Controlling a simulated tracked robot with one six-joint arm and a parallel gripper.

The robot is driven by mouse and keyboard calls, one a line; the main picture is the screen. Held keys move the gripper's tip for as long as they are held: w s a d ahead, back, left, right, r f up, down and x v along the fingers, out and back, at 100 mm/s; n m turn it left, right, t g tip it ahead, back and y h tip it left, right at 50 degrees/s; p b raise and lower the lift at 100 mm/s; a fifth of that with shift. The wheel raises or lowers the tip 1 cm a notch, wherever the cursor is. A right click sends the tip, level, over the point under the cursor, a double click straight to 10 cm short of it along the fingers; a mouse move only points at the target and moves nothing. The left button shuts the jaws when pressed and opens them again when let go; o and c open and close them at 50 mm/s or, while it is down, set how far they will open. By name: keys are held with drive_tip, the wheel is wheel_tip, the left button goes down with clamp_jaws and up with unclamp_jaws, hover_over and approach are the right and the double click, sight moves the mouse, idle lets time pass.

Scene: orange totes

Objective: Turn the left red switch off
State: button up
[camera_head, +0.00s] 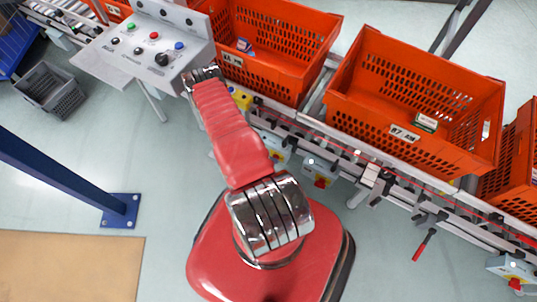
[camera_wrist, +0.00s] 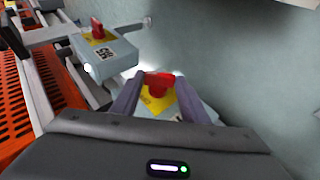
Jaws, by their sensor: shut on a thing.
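In the wrist view my gripper (camera_wrist: 158,86) has its two grey fingers on either side of a red switch knob (camera_wrist: 157,83). The knob sits on a yellow plate on a pale grey switch box (camera_wrist: 201,106), partly hidden by the fingers. A second switch box (camera_wrist: 108,57) with a red knob (camera_wrist: 97,28) stands farther off, up and left, apart from my gripper. In the head view two boxes with red knobs hang along the conveyor's near side, one beside my arm (camera_head: 276,150) and one to its right (camera_head: 320,170). My gripper is hidden there.
Orange totes (camera_head: 411,134) stand on the conveyor (camera_head: 330,140) behind the switches. A control panel (camera_head: 165,58) with buttons is at upper left. Another red-knobbed box (camera_head: 511,268) is at far right. A blue post (camera_head: 60,175) stands left; open floor lies at lower right.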

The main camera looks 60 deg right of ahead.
drive_tip(key=shift+w+d+f+n+g, duration=0.1)
drive_tip(key=shift+w+f+n+g, duration=0.2)
drive_tip(key=shift+g, duration=0.5)
drive_tip(key=shift+w+d+f+n+g, duration=0.1)
drive_tip(key=shift+w+f+n+g, duration=0.2)
drive_tip(key=shift+g, duration=0.8)
drive_tip(key=shift+w+g+h, duration=0.15)
drive_tip(key=shift+g+h, duration=0.15)
drive_tip(key=o, duration=0.7)
drive_tip(key=shift+c, duration=0.2)
drive_tip(key=o, duration=0.4)
drive_tip(key=shift+s, duration=0.2)
drive_tip(key=shift+a, duration=0.1)
drive_tip(key=v, duration=1.3)
drive_tip(key=shift+w, duration=0.4)
